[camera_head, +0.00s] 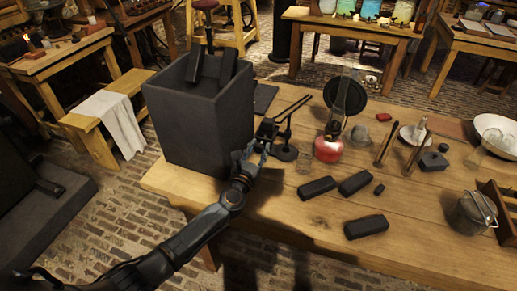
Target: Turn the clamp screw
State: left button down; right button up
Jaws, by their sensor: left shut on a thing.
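A small dark clamp (267,129) sits beside a black stand (286,152) on the wooden table, just right of the big dark box. Thin dark rods reach up and to the right from it. My left gripper (261,144) is at the near side of the clamp, with its fingers shut on a small part there, which looks like the clamp screw. The fingers and clamp are both dark and small, so the screw itself is mostly hidden. My right gripper is not in view.
The tall dark box (200,115) stands close left of my gripper. The table's (300,225) front edge is clear.

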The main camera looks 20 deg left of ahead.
pick_arm(q)
jog(key=m+p, duration=0.1)
jog(key=m, duration=0.2)
jog(key=shift+m, duration=0.3)
jog(key=m, duration=0.3)
jog(key=shift+d+m, duration=0.1)
jog(key=shift+m, duration=0.2)
jog(key=m+p, duration=0.1)
jog(key=m, duration=0.2)
jog(key=shift+m, duration=0.4)
jog(key=m, duration=0.4)
jog(key=shift+d+f, duration=0.1)
jog(key=shift+f, duration=0.05)
jog(key=m+p, duration=0.1)
jog(key=m, duration=0.4)
jog(key=shift+f+m+p, duration=0.2)
jog(key=shift+m+p, duration=0.15)
jog(key=shift+m, duration=1.95)
